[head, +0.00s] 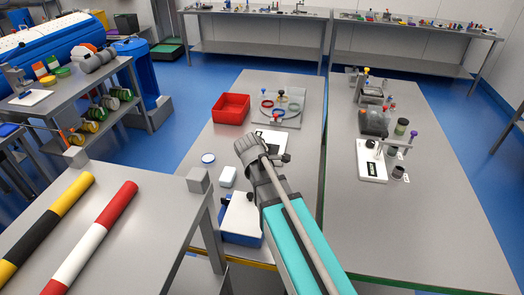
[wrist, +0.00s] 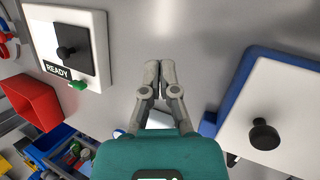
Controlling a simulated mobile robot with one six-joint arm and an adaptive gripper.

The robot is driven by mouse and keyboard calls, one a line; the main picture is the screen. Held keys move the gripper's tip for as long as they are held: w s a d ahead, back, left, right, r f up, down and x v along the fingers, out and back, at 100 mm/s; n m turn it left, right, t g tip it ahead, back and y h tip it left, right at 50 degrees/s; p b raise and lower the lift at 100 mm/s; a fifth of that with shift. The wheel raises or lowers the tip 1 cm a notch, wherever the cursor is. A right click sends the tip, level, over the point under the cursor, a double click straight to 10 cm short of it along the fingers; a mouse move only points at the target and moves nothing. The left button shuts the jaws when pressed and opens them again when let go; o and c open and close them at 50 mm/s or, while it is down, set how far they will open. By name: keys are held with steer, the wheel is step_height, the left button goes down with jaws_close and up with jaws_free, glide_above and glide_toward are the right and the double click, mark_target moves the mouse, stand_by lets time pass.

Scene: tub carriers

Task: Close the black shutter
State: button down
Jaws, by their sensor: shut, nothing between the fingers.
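A white panel (wrist: 98,22) lies at the upper left of the wrist view. It carries a dark-edged square plate with a black knob (wrist: 72,42) and a black READY label (wrist: 58,69); I take this for the black shutter, but cannot tell how far it is closed. In the head view the panel (head: 276,138) is partly hidden behind my arm. My gripper (wrist: 160,66) is shut and empty, its fingertips together over bare grey tabletop, to the right of the panel and apart from it. The fingertips cannot be made out in the head view.
A blue box with a white lid (wrist: 285,95) and black knob stands right of my gripper. A red tray (wrist: 32,103) lies left; it also shows in the head view (head: 231,108). A ring board (head: 289,112) is farther back.

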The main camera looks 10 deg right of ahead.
mark_target(267, 149)
steer(key=w+a+r+n+t+h+b, duration=0.1)
steer(key=w+a+r+n+t+h, duration=0.1)
steer(key=w+a+n, duration=0.4)
steer(key=shift+w+a+n+t+b, duration=0.25)
steer(key=shift+w+n+t, duration=0.45)
steer(key=shift+w+n, duration=1.75)
steer(key=shift+s+d+f+n, duration=0.1)
steer(key=shift+s+d+n, duration=0.1)
steer(key=shift+s+n, duration=0.35)
steer(key=b+x, duration=0.7)
steer(key=x, duration=0.3)
steer(key=shift+w+d+r, duration=0.3)
steer(key=shift+w+d, duration=0.4)
steer(key=shift+w, duration=0.15)
steer(key=shift+w+d, duration=0.6)
steer(key=shift+d, duration=0.1)
